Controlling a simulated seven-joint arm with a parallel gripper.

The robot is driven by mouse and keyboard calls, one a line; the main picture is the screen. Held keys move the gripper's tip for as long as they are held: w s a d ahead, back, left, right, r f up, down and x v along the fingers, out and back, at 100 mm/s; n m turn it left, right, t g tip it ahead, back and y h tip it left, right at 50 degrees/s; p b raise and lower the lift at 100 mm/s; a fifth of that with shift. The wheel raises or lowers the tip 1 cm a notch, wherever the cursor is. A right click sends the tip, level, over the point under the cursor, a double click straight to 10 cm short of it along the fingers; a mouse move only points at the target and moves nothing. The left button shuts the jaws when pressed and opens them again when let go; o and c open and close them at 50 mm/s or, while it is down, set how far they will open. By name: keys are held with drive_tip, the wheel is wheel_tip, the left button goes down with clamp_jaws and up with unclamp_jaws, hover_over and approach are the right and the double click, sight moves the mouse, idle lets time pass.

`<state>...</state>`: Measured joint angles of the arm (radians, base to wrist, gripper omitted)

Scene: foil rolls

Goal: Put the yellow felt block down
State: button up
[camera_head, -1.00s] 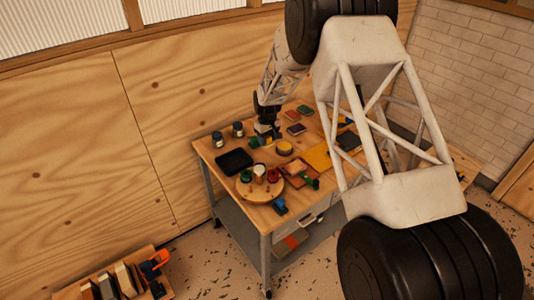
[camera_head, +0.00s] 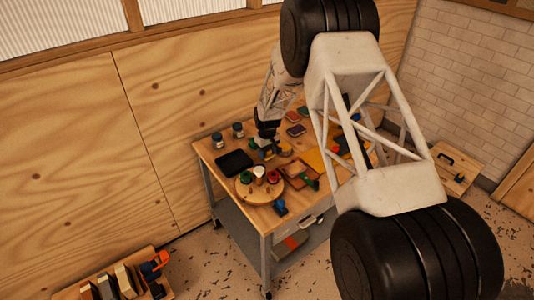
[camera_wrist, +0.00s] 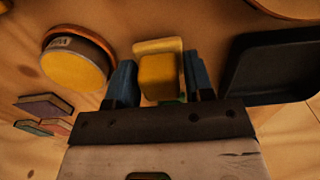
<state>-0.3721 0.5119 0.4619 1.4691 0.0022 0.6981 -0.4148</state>
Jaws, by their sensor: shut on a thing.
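My gripper (camera_wrist: 160,84) is shut on the yellow felt block (camera_wrist: 159,76), which sits between the two blue fingers in the wrist view. A paler yellow part shows at the block's far edge, and a bit of green shows below it. In the head view my gripper (camera_head: 266,150) is low over the back left part of the wooden table (camera_head: 226,188), between the black tray and the yellow-topped tin. The block is too small there to make out clearly. I cannot tell whether its underside touches the table.
The black tray (camera_wrist: 275,66) is right of the fingers in the wrist view, and the yellow-topped tin (camera_wrist: 74,66) is left. Coloured pads (camera_wrist: 44,105) lie farther left. A round wooden board (camera_head: 254,196) with small items stands nearer the front. Two jars (camera_head: 218,140) stand behind the tray.

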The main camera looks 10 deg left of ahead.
drive_tip(key=shift+f, duration=0.35)
drive_tip(key=shift+f, duration=0.1)
drive_tip(key=o, duration=1)
drive_tip(key=shift+c, duration=0.2)
wheel_tip(320, 180, up, 12)
drive_tip(key=shift+r, duration=0.1)
idle(0.6)
